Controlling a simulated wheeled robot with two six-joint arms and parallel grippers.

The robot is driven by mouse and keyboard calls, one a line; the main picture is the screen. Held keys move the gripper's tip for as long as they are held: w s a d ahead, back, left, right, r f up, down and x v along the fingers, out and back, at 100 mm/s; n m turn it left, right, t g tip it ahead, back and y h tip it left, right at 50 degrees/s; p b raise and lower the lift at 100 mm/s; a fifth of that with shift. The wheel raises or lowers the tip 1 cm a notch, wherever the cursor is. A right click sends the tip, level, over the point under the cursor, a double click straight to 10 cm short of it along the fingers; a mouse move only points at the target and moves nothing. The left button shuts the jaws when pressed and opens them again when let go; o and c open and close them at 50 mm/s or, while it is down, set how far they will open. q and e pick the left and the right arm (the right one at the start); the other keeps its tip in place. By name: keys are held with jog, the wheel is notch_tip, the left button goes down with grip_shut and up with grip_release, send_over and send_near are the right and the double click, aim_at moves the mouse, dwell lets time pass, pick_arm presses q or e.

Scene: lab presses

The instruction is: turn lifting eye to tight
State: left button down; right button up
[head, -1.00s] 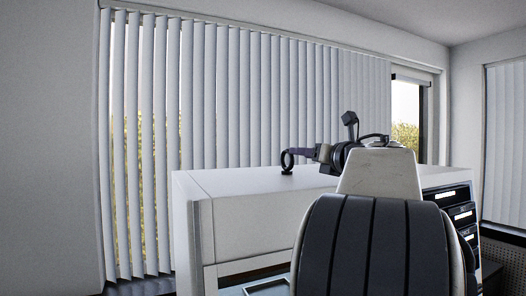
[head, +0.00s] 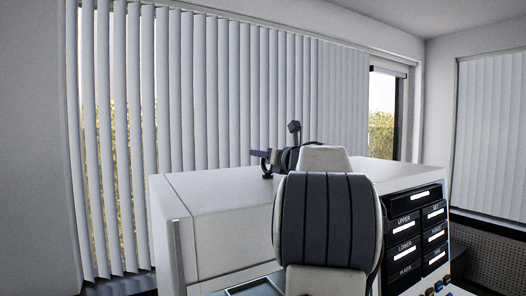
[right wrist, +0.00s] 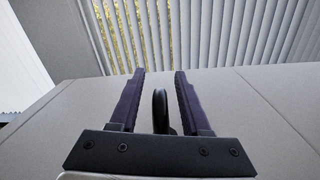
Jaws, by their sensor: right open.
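The lifting eye (head: 267,171) is a dark ring standing on top of the white press cabinet. It also shows in the right wrist view (right wrist: 160,109), seen nearly edge-on. My right gripper (right wrist: 160,73) is open, with one dark purple finger on each side of the eye and a visible gap to both. The fingertips reach past the eye. In the head view my right gripper (head: 256,160) is at the eye, partly overlapping it, and my arm hides much of the wrist. The eye's threaded base is hidden. My left gripper is out of view.
The white press cabinet (head: 178,197) has a flat, mostly clear top. A panel of black labelled modules (head: 415,222) is on its right front. Vertical blinds (head: 220,90) hang in front of a window behind it.

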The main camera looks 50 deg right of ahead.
grip_shut()
jog(key=shift+f, duration=0.1)
